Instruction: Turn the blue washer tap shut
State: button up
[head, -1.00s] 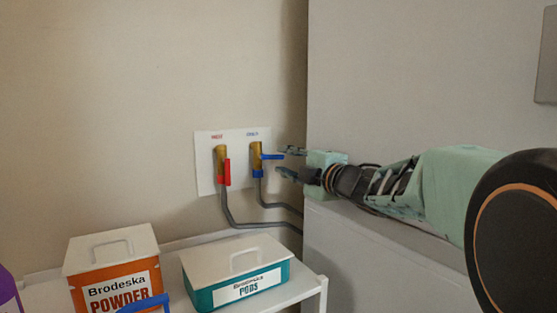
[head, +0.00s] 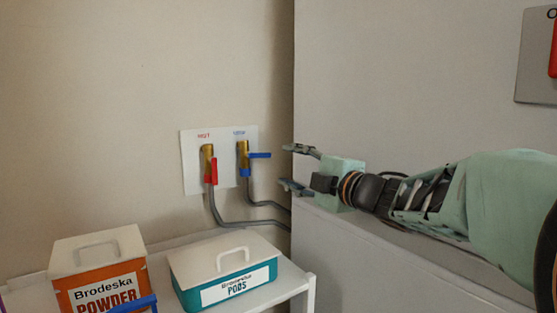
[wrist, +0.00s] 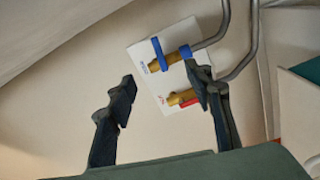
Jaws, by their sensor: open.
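The blue washer tap has a brass body (head: 242,152) and a blue lever (head: 260,155), which points sideways to the right, across the pipe line. In the wrist view the blue lever (wrist: 158,53) lies across the brass body, beyond my fingers. My gripper (head: 292,166) is open and empty, a short gap to the right of the lever's tip, touching nothing. In the wrist view my gripper (wrist: 163,82) has its two dark fingers spread wide, and the right finger partly covers the plate and the hot tap.
The hot tap's red lever (head: 213,170) hangs down along its pipe, left of the blue tap. Grey hoses (head: 245,223) run down and right. A powder box (head: 98,265) and a pods box (head: 225,270) stand on the white shelf below. A large grey panel (head: 400,80) is behind my arm.

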aim_at(261, 154)
jog(key=o, duration=0.4)
jog(key=m+p, duration=0.1)
jog(key=r+m+p, duration=0.1)
jog(key=m+p, duration=0.1)
jog(key=shift+w+a, duration=0.15)
jog(key=shift+o, duration=0.2)
jog(key=w+a+m+p, duration=0.2)
jog(key=w+m+p, duration=0.1)
jog(key=m+p, duration=0.1)
jog(key=w+a+m+p, duration=0.2)
jog(key=w+m+p, duration=0.1)
jog(key=m, duration=0.2)
jog(key=w+a+m+p, duration=0.2)
jog(key=m+p, duration=0.2)
jog(key=m, duration=0.1)
jog(key=shift+w+f+p, duration=0.15)
jog(key=shift+w+p, duration=0.2)
jog(key=shift+w, duration=0.05)
jog(key=c, duration=1.1)
